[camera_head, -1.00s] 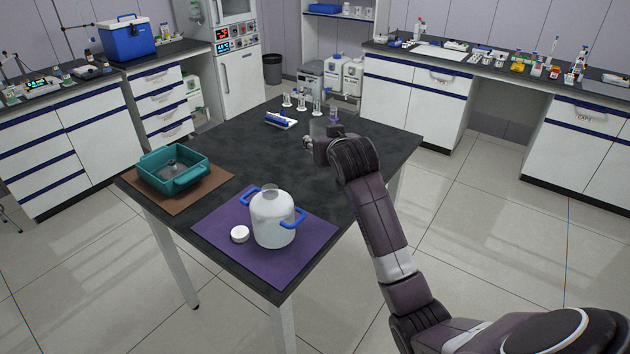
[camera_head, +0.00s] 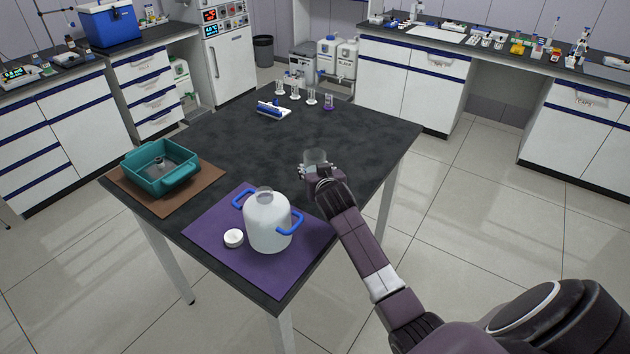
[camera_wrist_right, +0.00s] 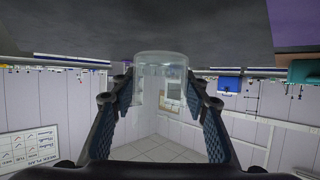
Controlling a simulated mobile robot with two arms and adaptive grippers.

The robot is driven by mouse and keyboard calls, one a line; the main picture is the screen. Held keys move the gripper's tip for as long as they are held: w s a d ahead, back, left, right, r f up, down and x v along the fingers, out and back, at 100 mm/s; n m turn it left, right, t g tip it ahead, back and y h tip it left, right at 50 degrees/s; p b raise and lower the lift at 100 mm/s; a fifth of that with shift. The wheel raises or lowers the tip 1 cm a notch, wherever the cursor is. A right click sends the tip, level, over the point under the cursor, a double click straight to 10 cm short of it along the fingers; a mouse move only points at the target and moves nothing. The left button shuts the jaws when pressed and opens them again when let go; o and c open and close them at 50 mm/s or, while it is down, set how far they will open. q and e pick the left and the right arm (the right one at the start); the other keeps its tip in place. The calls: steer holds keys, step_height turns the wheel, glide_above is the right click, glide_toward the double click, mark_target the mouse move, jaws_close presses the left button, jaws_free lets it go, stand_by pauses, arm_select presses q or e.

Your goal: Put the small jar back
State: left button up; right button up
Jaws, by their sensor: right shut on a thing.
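The small jar (camera_head: 316,157) is clear and looks empty. My right gripper (camera_head: 314,168) is shut on it and holds it near the table's right side, behind and to the right of the big white vessel. In the right wrist view, which looks upside down, the jar (camera_wrist_right: 160,68) sits between the two fingers of my right gripper (camera_wrist_right: 160,92). I cannot tell whether it touches the table. My left gripper is not in view.
The white vessel (camera_head: 267,222) with blue handles and a white lid (camera_head: 233,238) stand on a purple mat (camera_head: 215,252). A teal tray (camera_head: 178,184) sits on a brown mat (camera_head: 203,193). The table's middle (camera_head: 250,150) is clear.

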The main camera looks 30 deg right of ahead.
steer(key=shift+f, duration=0.9)
step_height(320, 180, down, 2)
steer(key=shift+f, duration=0.3)
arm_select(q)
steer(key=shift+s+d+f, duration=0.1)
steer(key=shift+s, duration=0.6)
arm_select(e)
steer(key=o, duration=1.4)
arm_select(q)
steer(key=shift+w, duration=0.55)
arm_select(e)
steer(key=shift+s, duration=0.1)
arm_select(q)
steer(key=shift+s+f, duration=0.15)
arm_select(e)
steer(key=v, duration=1.2)
